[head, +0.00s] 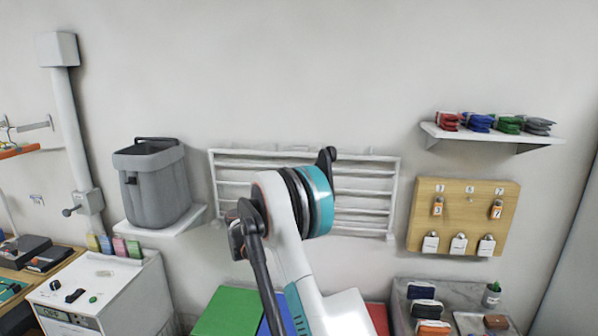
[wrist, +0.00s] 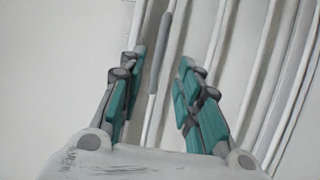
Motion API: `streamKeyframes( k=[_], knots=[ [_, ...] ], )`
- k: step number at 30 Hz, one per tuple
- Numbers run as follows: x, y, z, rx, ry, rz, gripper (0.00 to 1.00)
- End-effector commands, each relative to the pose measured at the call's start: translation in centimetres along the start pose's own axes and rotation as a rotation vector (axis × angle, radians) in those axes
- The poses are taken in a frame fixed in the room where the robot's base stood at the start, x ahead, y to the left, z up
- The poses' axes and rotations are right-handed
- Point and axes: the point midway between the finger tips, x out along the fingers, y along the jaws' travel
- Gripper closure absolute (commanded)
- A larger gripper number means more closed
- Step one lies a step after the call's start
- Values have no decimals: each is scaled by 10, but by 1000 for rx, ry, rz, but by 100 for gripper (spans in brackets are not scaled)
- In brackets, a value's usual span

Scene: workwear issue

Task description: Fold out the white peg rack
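The white peg rack (head: 365,184) is mounted on the wall in the middle of the head view, its several horizontal bars lying flat against the wall. My arm covers its middle part. In the wrist view its bars (wrist: 254,85) run steeply upward, close in front of my gripper (wrist: 156,85). The two teal-padded fingers are apart, with a white bar and a grey grip-like sleeve (wrist: 161,52) on a bar between them. The fingers do not visibly touch the sleeve.
A grey bin (head: 155,185) stands on a white shelf left of the rack. A wooden key board (head: 463,245) hangs to the right, below a shelf (head: 490,134) with folded clothes. Green and red boxes (head: 228,312) sit below. The wall above the rack is clear.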

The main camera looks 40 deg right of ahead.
Motion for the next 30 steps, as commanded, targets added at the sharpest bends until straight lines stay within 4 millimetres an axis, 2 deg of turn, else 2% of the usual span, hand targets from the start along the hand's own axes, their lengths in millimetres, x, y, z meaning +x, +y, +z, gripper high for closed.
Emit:
streamKeyframes(
  k=[1,6,15,21,28,29,30],
  knots=[
    [12,1,1,-1,-3,0,68],
    [45,1,1,-1,-3,0,68],
    [87,1,0,0,-1,-1,68],
    [96,0,0,1,0,-1,68],
    [96,0,0,0,0,-1,68],
    [96,0,0,0,0,-1,73],
    [96,0,0,0,0,-1,82]
  ],
)
